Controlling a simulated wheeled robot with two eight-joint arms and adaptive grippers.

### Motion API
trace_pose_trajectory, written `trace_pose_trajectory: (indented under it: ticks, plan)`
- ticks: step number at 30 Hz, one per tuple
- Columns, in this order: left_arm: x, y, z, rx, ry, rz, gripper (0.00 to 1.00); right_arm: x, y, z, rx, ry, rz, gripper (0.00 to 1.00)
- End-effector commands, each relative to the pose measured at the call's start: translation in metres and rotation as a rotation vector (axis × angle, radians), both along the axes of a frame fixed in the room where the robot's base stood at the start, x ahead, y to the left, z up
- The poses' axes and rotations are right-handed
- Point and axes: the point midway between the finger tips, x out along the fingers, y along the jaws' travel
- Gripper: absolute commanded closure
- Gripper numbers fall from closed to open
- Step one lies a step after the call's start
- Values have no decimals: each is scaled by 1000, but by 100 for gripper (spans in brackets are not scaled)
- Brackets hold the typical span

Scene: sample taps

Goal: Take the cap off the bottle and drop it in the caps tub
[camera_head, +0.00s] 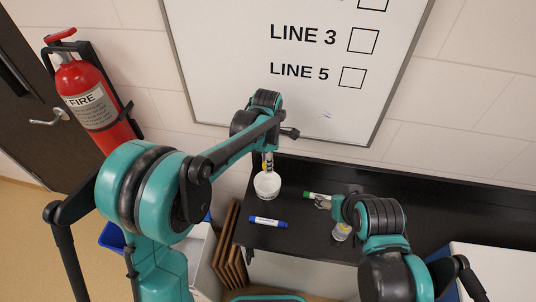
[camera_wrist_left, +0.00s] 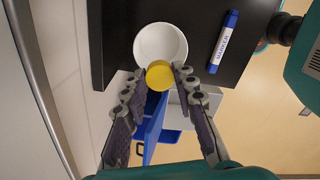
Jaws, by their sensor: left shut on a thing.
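The yellow cap (camera_wrist_left: 159,75) is between the fingertips of my left gripper (camera_wrist_left: 160,72), which is shut on it. In the head view my left gripper (camera_head: 267,159) points down, right above the round white caps tub (camera_head: 267,188), and a bit of the yellow cap (camera_head: 264,166) shows. In the left wrist view the tub (camera_wrist_left: 160,31) is open and looks empty where I can see in; the cap overlaps its rim. The pale bottle (camera_head: 341,232) is under my right gripper (camera_head: 323,202), which hides its top. Whether the right fingers touch it I cannot tell.
A blue marker (camera_head: 268,222) lies on the black counter (camera_head: 290,180), right of the tub in the wrist view. A green-ended item (camera_head: 308,194) lies by my right gripper. A blue bin (camera_wrist_left: 168,135) is below the counter. A whiteboard (camera_head: 290,60) hangs behind.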

Motion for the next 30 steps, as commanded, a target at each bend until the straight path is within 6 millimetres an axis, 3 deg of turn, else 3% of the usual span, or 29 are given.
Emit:
trace_pose_trajectory:
  ticks: [21,30]
  plan:
    - [0,0,-86,0,0,0,100,0,0,-59,0,-1,0,34]
    - [0,0,-107,0,0,0,100,0,0,-71,0,-1,0,34]
